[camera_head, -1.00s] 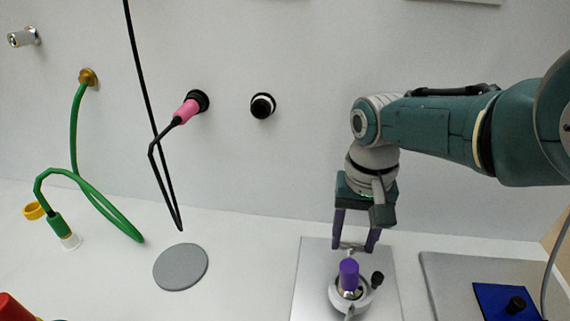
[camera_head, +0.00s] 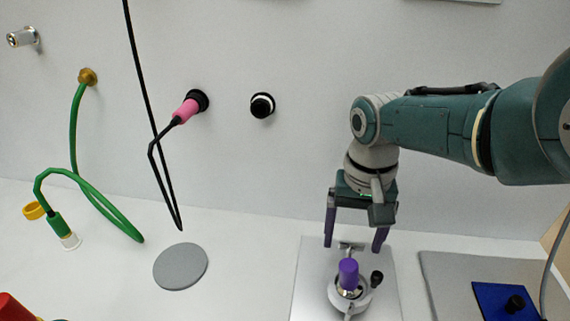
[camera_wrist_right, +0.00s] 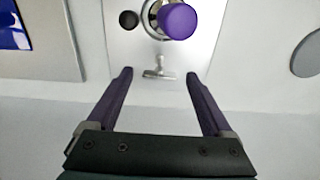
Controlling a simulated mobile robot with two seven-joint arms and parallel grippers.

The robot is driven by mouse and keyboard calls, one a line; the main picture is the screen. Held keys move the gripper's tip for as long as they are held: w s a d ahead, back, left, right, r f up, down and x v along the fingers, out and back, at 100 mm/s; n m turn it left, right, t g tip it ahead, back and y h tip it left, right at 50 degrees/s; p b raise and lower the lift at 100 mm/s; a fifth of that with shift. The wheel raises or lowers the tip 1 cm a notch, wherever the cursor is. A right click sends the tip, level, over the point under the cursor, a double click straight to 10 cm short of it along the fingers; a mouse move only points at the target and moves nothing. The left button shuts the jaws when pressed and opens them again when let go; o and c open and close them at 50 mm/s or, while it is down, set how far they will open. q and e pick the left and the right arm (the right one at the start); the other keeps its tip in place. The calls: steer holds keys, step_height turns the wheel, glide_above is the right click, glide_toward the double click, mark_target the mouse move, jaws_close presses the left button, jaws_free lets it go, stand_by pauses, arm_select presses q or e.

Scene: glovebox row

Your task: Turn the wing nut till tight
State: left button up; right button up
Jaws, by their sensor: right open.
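The wing nut (camera_head: 350,246) is a small metal piece with flat wings at the back of a silver plate (camera_head: 312,280). In the right wrist view the wing nut (camera_wrist_right: 159,70) shows as a T shape, its wings lying roughly crosswise. My right gripper (camera_head: 353,248) points down with its purple fingers spread wide, one on each side of the wing nut. In the wrist view the open fingertips (camera_wrist_right: 159,74) are clear of the wings, with a gap on both sides. My left gripper is not in view.
A round fitting with a purple knob (camera_head: 348,272) stands on the plate just in front of the wing nut, with a black knob (camera_head: 377,278) beside it. A grey mat with a blue panel (camera_head: 490,300) lies right. A grey disc (camera_head: 181,267) lies left.

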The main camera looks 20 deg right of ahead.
mark_target(352, 243)
step_height(352, 243, up, 10)
steer(key=p, duration=0.7)
steer(key=shift+f, duration=0.15)
